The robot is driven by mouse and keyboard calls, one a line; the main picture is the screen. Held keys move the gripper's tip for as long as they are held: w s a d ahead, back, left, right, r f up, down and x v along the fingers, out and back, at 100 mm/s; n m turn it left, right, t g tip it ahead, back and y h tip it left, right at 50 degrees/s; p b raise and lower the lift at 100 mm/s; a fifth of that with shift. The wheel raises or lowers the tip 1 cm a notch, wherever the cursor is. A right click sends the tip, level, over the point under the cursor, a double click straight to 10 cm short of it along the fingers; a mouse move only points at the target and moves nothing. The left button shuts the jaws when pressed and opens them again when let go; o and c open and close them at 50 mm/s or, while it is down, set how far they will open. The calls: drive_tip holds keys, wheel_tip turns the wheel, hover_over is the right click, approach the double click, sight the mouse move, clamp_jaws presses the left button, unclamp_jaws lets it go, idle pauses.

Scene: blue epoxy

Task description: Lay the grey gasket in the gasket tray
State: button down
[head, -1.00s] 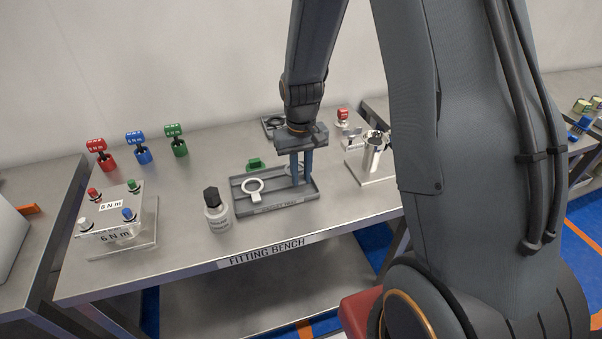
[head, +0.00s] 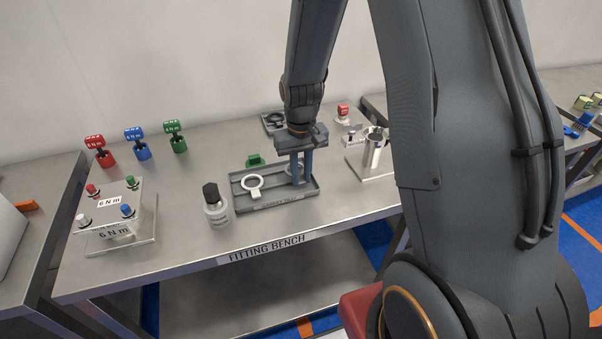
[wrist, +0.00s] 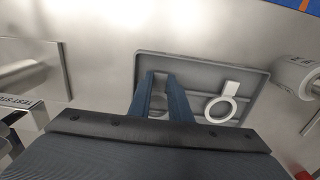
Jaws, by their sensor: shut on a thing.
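The gasket tray (head: 270,207) is a shallow dark grey tray on the fitting bench; it also shows in the wrist view (wrist: 215,68). A white ring gasket with a tab (head: 252,187) lies in its left part, on the right in the wrist view (wrist: 221,108). My gripper (head: 301,181) points down over the tray's right part. Its blue fingers (wrist: 163,76) are shut on the grey gasket (wrist: 158,113), a pale grey ring mostly hidden by them. The gasket is at or just above the tray floor; I cannot tell whether it touches.
A bottle with a black cap (head: 216,205) stands just left of the tray. A green piece (head: 255,161) is behind it. A dark tray with a black ring (head: 273,122) lies behind my gripper. A metal cup on a plate (head: 373,155) stands to the right. Bench space at front is clear.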

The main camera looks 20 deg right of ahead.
sight(301, 180)
drive_tip(key=shift+f, duration=0.6)
drive_tip(key=c, duration=1.6)
unclamp_jaws()
drive_tip(key=shift+o, duration=0.2)
drive_tip(key=shift+r, duration=0.2)
drive_tip(key=shift+r+p, duration=1.75)
drive_tip(key=shift+r, duration=0.65)
drive_tip(key=shift+r, duration=0.5)
wheel_tip(301, 180, up, 7)
drive_tip(key=b, duration=0.2)
